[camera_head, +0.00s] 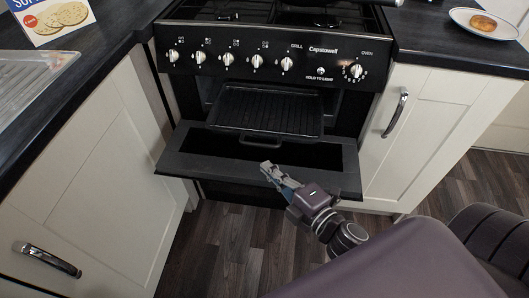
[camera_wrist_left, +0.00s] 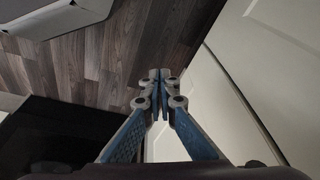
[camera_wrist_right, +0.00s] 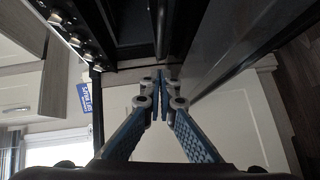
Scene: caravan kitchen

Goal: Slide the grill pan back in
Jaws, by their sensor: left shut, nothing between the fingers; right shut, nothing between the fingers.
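The black ridged grill pan (camera_head: 268,110) sticks out of the grill opening of the black cooker, above the lowered grill door (camera_head: 190,167). Its front handle (camera_head: 262,142) faces me. My right gripper (camera_head: 268,168) is shut and empty at the door's front edge, a little in front of the handle and apart from it. In the right wrist view its fingertips (camera_wrist_right: 160,76) meet below a dark bar that I cannot identify for sure. My left gripper (camera_wrist_left: 160,78) is shut and empty in the left wrist view, above the floor; the head view does not show it.
The cooker's control knobs (camera_head: 257,61) run above the opening. White cupboards flank it on the left (camera_head: 95,170) and right (camera_head: 425,125). A plate (camera_head: 488,22) stands on the right worktop. The wooden floor (camera_head: 235,240) before the cooker is clear.

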